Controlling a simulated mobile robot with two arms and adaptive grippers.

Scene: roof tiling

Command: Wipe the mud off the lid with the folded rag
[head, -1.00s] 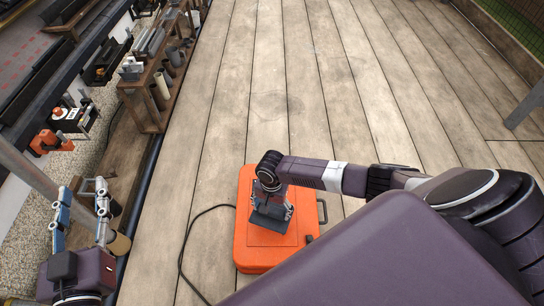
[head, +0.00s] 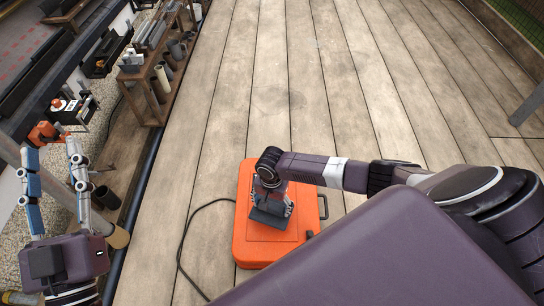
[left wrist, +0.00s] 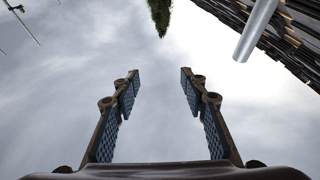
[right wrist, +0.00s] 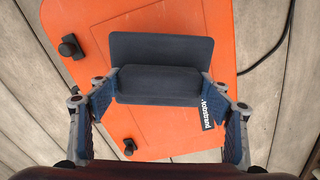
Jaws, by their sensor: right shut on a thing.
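The orange lid (head: 262,240) belongs to a flat case lying on the deck boards, and it also fills the middle of the right wrist view (right wrist: 85,25). The dark folded rag (head: 268,216) lies against the lid; in the right wrist view (right wrist: 160,50) it looks like a dark grey pad with a raised grip. My right gripper (right wrist: 158,90) is shut on the rag's raised part, fingers at either side. No mud shows clearly on the visible part of the lid; the area under the rag is hidden. My left gripper (head: 50,165) is open and empty, pointing upward at the left.
A black cable (head: 185,235) curves over the boards left of the case. A wooden rack (head: 150,90) with tubes stands at the upper left, beside the deck edge. The deck boards (head: 300,70) beyond the case are clear.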

